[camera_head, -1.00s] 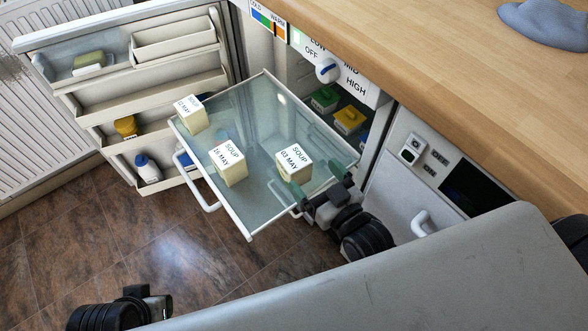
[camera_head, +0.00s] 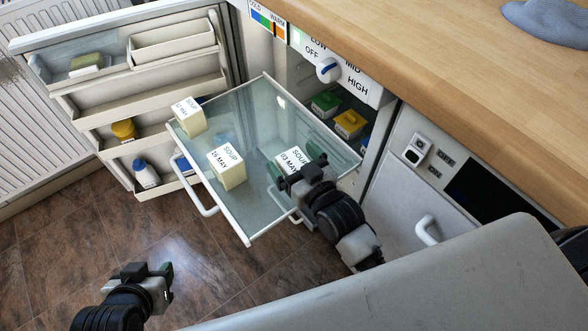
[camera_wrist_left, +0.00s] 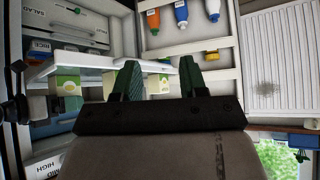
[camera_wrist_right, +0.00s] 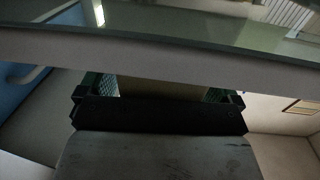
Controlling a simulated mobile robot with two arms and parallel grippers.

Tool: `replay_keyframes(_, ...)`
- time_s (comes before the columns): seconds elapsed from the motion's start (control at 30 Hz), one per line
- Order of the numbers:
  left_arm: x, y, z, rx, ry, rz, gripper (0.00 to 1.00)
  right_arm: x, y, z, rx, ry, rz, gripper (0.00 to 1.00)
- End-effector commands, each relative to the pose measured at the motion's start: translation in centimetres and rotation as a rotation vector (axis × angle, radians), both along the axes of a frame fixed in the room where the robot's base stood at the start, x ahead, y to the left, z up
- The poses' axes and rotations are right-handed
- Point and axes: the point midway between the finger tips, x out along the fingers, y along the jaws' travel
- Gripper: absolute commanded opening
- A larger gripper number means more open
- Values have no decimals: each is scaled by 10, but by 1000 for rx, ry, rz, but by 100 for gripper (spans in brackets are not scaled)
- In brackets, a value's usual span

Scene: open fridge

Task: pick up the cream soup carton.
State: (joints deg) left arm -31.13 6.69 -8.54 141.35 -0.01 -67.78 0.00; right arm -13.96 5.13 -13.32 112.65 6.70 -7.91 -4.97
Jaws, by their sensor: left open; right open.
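Three cream soup cartons with white labelled tops stand on the pulled-out glass shelf (camera_head: 262,208). The far-left carton (camera_head: 189,116) is near the shelf's left edge. The 16 MAY carton (camera_head: 232,176) is in the middle. The 03 MAY carton (camera_head: 287,158) is at the right, partly hidden by my right gripper (camera_head: 298,175). That gripper is open at this carton's near side; a beige surface (camera_wrist_right: 165,88) shows between its fingers in the right wrist view. I cannot tell whether they touch it. My left gripper (camera_head: 160,283) is open and empty, low over the floor.
The open fridge door (camera_head: 130,95) with racks of bottles is at the left. A white handle (camera_head: 209,211) juts from the shelf front. Green and yellow containers (camera_head: 348,122) sit inside the fridge. The wooden counter (camera_head: 470,90) borders the right.

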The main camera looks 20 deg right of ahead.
Motion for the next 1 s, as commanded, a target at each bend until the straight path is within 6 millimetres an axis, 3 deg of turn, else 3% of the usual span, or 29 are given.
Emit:
replay_keyframes(0.07,0,0,0,0,1,0,43,0,0,0,0,0,0,89)
replay_keyframes(0.43,0,0,0,0,2,0,43,0,0,0,0,0,0,32)
replay_keyframes(0.77,-4,1,-1,6,30,2,43,0,0,6,1,-3,0,32)
replay_keyframes(1.0,-41,15,-10,57,271,22,43,0,0,35,1,-5,-1,32)
